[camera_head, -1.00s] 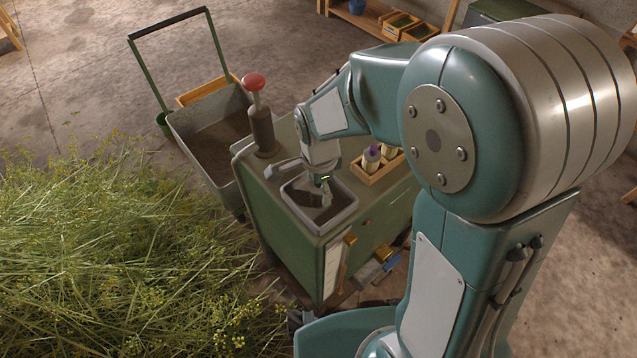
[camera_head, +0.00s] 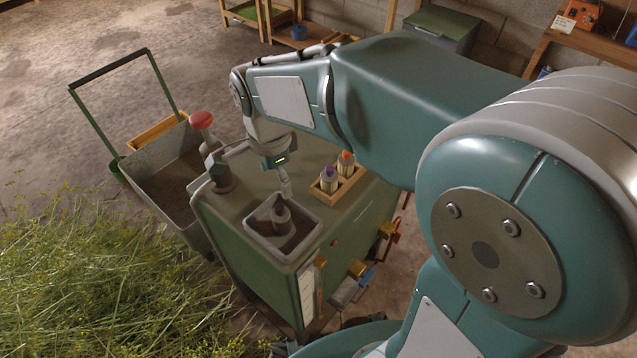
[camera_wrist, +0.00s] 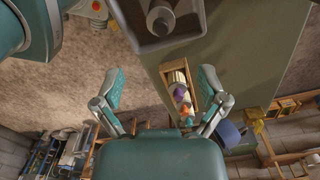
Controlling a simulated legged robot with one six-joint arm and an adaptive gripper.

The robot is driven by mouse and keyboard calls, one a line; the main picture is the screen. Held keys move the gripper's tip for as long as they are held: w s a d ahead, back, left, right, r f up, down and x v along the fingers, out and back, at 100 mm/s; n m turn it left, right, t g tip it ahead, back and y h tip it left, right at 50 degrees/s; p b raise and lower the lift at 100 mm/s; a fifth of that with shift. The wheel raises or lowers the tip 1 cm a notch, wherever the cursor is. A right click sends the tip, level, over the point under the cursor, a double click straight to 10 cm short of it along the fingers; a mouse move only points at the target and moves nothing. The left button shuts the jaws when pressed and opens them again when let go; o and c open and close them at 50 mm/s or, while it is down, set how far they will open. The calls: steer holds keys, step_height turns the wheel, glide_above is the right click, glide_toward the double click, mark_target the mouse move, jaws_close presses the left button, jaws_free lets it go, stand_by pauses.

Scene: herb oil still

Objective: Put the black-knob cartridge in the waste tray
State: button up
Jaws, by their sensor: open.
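The black-knob cartridge (camera_head: 281,217) is inside the grey tray (camera_head: 253,232) on top of the green cabinet. It looks dark grey and roughly upright; its base is hidden. The wrist view shows the cartridge (camera_wrist: 160,18) and part of the tray (camera_wrist: 196,30) at the top edge. My gripper (camera_head: 287,190) is above the tray's back edge in the head view, apart from the cartridge. In the wrist view my gripper (camera_wrist: 162,80) has its two fingers spread wide with nothing held between them.
A wooden rack (camera_head: 338,186) to the right of the tray holds a purple-knob cartridge (camera_head: 328,172) and an orange-knob cartridge (camera_head: 346,158). A grey cart (camera_head: 160,170) and cut herbs (camera_head: 95,280) lie to the left.

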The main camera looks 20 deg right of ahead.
steer(key=s+d+r+n+t, duration=0.5)
steer(key=s+d+n, duration=0.5)
steer(key=s+n, duration=0.3)
steer(key=shift+d+r+n+t, duration=0.3)
steer(key=shift+r+n, duration=0.3)
steer(key=shift+n, duration=0.1)
